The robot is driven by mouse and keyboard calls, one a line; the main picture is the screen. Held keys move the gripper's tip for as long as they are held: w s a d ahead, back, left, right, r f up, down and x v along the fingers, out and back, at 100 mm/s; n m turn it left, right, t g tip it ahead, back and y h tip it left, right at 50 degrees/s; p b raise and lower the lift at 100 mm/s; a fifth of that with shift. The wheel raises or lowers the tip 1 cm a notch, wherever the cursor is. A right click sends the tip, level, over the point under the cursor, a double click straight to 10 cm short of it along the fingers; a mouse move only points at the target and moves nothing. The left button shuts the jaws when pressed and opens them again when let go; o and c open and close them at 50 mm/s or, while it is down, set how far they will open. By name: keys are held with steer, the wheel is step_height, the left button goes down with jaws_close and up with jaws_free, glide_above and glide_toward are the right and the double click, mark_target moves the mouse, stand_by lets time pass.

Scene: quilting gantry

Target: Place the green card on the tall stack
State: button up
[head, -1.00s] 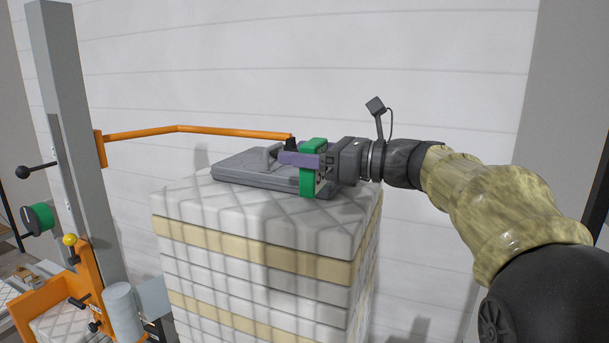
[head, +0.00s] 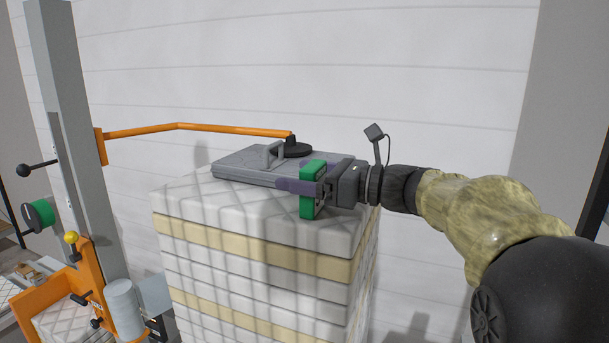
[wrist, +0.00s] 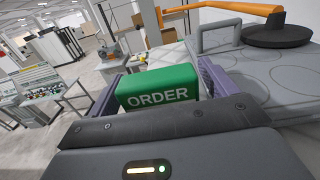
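The green card (head: 311,190), thick and block-like, is held between the purple fingers of my gripper (head: 300,186). In the wrist view the card (wrist: 158,88) reads "ORDER" and lies between both fingers. The tall stack (head: 250,240) of white and cream quilted pads stands in the middle of the head view. My gripper comes in from the right, over the front right part of the stack's top. I cannot tell whether the card touches the top.
A grey plate (head: 235,165) with a handle lies on the stack's top, behind my gripper. A black disc (head: 293,150) sits over it at the end of an orange arm (head: 190,128). A grey post (head: 75,130) stands left. Another quilted pile (head: 60,322) sits low at left.

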steer(key=shift+d+r, duration=0.1)
steer(key=b+v, duration=0.4)
steer(key=v, duration=0.8)
